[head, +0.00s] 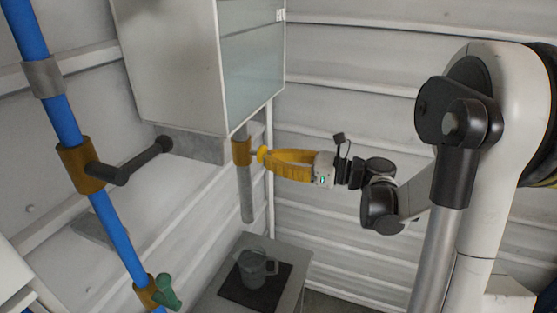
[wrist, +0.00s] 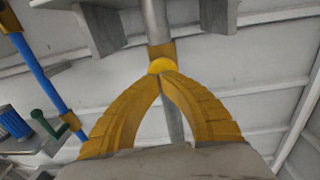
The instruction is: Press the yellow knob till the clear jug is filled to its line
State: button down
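The yellow knob (head: 262,154) sits on a brown-yellow collar (head: 241,152) around the grey pipe (head: 245,195) under the hopper. It also shows in the wrist view (wrist: 162,64). My gripper (head: 270,157) has its yellow fingers brought together at the tips, right at the knob; the tips seem to touch its face, not straddle it. In the wrist view the fingertips (wrist: 160,74) meet just below the knob's centre. The clear jug (head: 255,268) stands upright below the pipe, handle to the right. Its line and fill level are too small to tell.
The jug stands on a dark mat (head: 236,291) on a grey stand (head: 288,255). The pale hopper (head: 178,60) with a glassy side is above. A blue pipe (head: 112,222) with a black handle (head: 140,163) and a green handle (head: 167,291) runs down the left.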

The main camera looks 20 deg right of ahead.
jog(key=shift+w+a, duration=0.1)
jog(key=shift+b+x, duration=0.45)
jog(key=shift+x, duration=0.35)
jog(key=shift+r, duration=0.1)
dwell(1.2)
